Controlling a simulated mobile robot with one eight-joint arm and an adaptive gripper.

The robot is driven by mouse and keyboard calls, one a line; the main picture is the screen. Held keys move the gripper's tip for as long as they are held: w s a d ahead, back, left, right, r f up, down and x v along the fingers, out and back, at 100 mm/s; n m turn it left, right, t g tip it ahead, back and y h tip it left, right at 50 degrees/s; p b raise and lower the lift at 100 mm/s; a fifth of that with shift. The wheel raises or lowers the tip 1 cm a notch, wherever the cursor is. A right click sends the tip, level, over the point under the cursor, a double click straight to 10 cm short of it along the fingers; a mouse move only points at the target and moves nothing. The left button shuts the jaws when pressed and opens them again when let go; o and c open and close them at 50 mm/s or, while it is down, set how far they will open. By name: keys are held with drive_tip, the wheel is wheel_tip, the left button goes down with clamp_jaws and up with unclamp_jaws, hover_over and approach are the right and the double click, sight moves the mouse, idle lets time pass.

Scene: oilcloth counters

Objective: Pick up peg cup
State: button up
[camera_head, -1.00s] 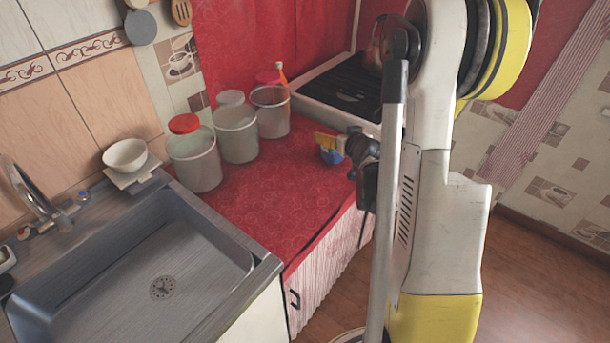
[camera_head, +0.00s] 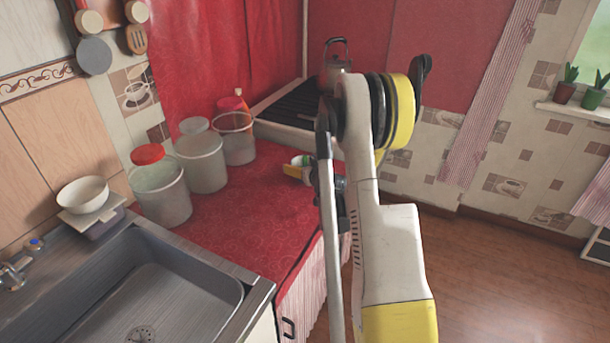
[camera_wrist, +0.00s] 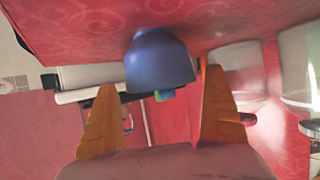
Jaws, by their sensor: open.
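The peg cup (camera_wrist: 160,58) is a small blue cup on the red counter. The wrist view is upside down, with small green and blue bits showing at the cup's mouth. In the head view one yellow-orange finger (camera_head: 293,171) shows in front of the cup.
Several translucent containers (camera_head: 200,163) stand along the wall to the left of the cup. A stove (camera_head: 283,110) with a kettle (camera_head: 337,70) is behind. The sink (camera_head: 165,300) is at the front left. The middle of the red counter (camera_head: 235,205) is clear.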

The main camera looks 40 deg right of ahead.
drive_tip(key=shift+x, duration=1.05)
drive_tip(key=shift+a, duration=0.1)
drive_tip(key=c, duration=1.2)
